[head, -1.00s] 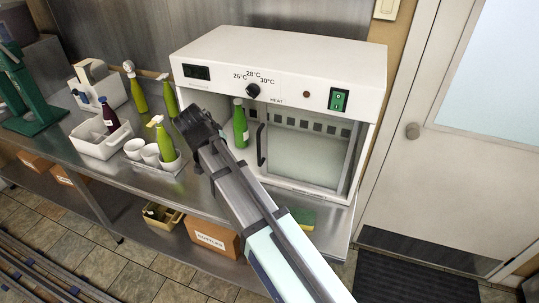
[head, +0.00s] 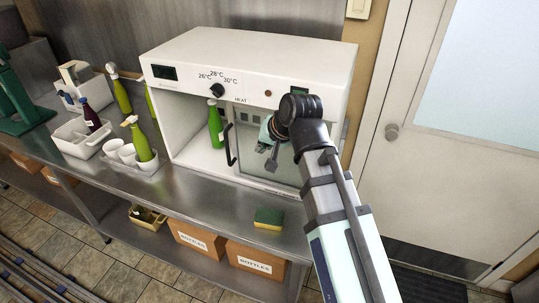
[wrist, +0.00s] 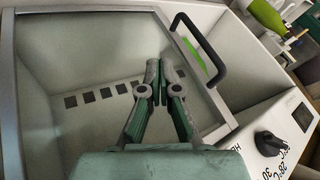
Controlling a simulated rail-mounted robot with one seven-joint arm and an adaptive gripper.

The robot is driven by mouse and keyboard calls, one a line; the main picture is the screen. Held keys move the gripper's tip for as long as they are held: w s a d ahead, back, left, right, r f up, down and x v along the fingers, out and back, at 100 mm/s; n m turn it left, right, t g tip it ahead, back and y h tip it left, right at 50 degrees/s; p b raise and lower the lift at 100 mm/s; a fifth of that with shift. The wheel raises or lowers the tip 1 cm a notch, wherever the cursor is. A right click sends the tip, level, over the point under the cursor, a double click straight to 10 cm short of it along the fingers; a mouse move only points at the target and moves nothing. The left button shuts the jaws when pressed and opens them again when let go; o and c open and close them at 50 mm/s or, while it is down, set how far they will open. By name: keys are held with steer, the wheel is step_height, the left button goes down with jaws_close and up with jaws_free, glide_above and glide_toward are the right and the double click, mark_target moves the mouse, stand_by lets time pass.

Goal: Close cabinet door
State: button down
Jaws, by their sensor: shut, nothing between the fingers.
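The white cabinet (head: 175,58) stands on the steel counter. Its glass door (head: 247,160), with a grey frame and a black handle (head: 231,145) on its left edge, spans the right part of the front. The left part is uncovered, and a green bottle (head: 215,125) stands inside. My gripper (head: 268,160) is in front of the glass, right of the handle, partly hidden by my arm. In the wrist view the gripper (wrist: 160,72) is shut and empty over the glass door (wrist: 70,45); the handle (wrist: 202,50) is beyond the fingers. I cannot tell whether they touch the door.
A green and yellow sponge (head: 269,218) lies on the counter before the cabinet. White caddies (head: 72,140), cups (head: 127,154) and green bottles (head: 140,145) stand to the left. Boxes (head: 255,257) sit on the shelf below. The room door (head: 430,160) is at the right.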

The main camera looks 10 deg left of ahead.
steer(key=w+a+f+p, duration=0.3)
steer(key=a+f+p, duration=0.1)
steer(key=a+f, duration=0.3)
steer(key=shift+w+a+f, duration=0.35)
steer(key=shift+w+a, duration=0.05)
steer(key=shift+a, duration=0.45)
steer(key=shift+w, duration=0.1)
